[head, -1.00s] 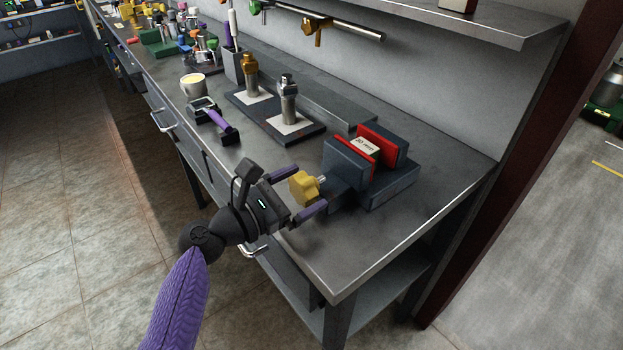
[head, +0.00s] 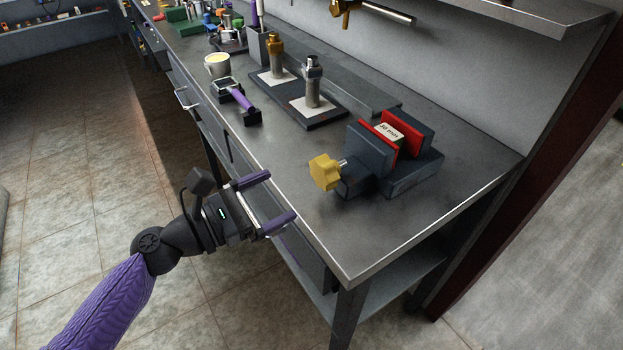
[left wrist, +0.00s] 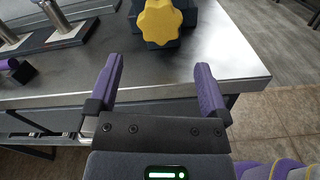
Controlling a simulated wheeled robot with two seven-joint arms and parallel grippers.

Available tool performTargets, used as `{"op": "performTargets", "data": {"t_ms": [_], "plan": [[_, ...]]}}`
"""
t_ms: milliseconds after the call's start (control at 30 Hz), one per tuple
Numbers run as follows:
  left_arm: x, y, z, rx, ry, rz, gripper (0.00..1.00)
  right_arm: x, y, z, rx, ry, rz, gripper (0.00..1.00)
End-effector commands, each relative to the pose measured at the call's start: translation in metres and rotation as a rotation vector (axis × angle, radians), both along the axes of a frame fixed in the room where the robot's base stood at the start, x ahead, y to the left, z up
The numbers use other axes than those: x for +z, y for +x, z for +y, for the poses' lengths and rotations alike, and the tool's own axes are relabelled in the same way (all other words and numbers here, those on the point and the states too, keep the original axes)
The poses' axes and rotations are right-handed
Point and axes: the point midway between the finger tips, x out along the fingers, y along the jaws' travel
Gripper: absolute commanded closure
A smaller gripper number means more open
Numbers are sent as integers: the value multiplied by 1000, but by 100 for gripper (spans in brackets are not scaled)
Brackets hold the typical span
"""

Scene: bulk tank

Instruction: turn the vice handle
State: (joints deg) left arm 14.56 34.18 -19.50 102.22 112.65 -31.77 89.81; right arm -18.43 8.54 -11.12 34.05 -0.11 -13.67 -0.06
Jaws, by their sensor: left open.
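The vice (head: 395,158) is dark blue-grey with red jaw faces and stands near the bench's right end. A pale labelled block (head: 389,132) sits between its jaws. Its yellow lobed handle (head: 325,172) sticks out toward the front edge. My left gripper (head: 276,198) is open and empty, off the bench's front edge and apart from the handle. In the left wrist view the handle (left wrist: 158,22) lies ahead, beyond and between the two purple fingers (left wrist: 158,85). My right gripper is not in view.
The grey workbench (head: 420,210) is clear around the handle. A base with two metal fittings (head: 312,88), a purple-handled tool (head: 238,98) and a cup (head: 217,65) stand further left. A shelf (head: 530,15) overhangs the back.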

Motion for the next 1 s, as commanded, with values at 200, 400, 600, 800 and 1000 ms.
{"op": "performTargets", "data": {"t_ms": [200,400,600,800,1000], "plan": [[2,31,-42,-1,-3,-4,0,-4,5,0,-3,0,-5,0],[1,49,-67,0,-2,-3,0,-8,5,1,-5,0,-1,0],[2,55,-75,0,-1,-3,0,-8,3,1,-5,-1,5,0],[2,55,-75,0,-1,-3,4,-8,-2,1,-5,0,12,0],[2,54,-75,0,-1,-3,47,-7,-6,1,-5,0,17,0]]}}
